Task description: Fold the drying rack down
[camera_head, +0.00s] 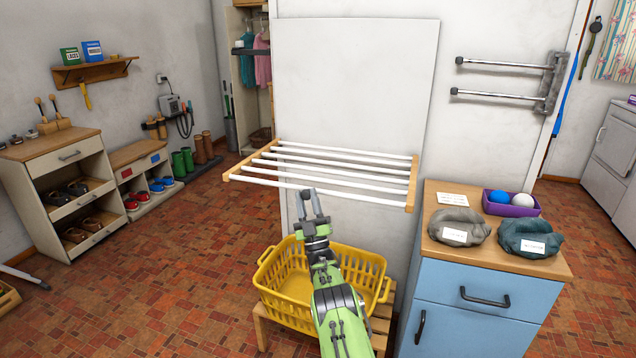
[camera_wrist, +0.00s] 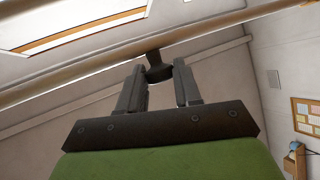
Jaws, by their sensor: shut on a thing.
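The drying rack (camera_head: 412,185) has white rods between two wooden side rails. It stands out roughly level from a white wall panel (camera_head: 362,85). My gripper (camera_head: 312,203) is at the middle of the rack's front edge, coming from below. In the wrist view, my gripper (camera_wrist: 160,74) has its fingers on either side of a small dark tab (camera_wrist: 155,58) and is shut on it. The tab hangs under the rack's front rod (camera_wrist: 95,67), which crosses the picture at a slant. The exact contact of the fingertips on the tab is partly hidden.
A yellow basket (camera_head: 282,298) on a wooden stand (camera_head: 261,327) is below the rack, beside my arm. A blue cabinet (camera_head: 462,318) with cloth bundles (camera_head: 458,226) and a purple box (camera_head: 511,208) stands close to the right. Tiled floor (camera_head: 180,260) is open on the left.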

